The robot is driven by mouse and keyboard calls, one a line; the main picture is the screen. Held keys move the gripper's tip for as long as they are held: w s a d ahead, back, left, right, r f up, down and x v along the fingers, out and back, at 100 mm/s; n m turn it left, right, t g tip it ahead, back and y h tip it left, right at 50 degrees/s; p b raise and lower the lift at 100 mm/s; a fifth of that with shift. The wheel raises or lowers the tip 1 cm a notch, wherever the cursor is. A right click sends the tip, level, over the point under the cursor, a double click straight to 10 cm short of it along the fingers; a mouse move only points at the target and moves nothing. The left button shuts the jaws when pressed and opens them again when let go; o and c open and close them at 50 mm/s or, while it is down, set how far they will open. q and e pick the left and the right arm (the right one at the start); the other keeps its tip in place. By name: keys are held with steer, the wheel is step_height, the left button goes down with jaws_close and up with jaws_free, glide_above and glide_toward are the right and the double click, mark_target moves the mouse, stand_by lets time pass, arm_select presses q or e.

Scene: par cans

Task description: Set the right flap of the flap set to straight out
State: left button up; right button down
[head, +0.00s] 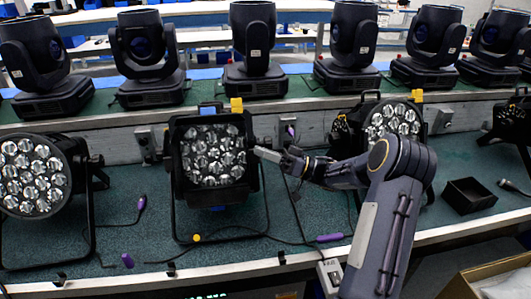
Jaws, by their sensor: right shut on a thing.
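The flap set (176,152) is a square black frame around the face of the middle par can (212,155), which stands on the green bench top. Its right flap (249,138) shows as a narrow dark strip at the right side of the frame. I cannot read its exact angle. My right gripper (262,151) reaches in from the right and is shut on the edge of the right flap, partly covering it. My left gripper is not in view.
Other par cans stand at the left (40,178) and behind my right arm (392,120). Several moving-head lights (254,45) line the raised back shelf. Cables with purple connectors (330,238) lie in front. An open black box (468,193) sits at the right.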

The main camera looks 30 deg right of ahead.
steer(key=shift+w+d+n+g+y, duration=0.1)
steer(key=shift+n+g+y, duration=0.2)
steer(key=shift+g+y, duration=0.15)
steer(key=c, duration=1.4)
jaws_free()
steer(key=b+v, duration=0.1)
steer(key=v, duration=0.6)
steer(key=shift+d+f, duration=0.2)
steer(key=shift+d, duration=0.1)
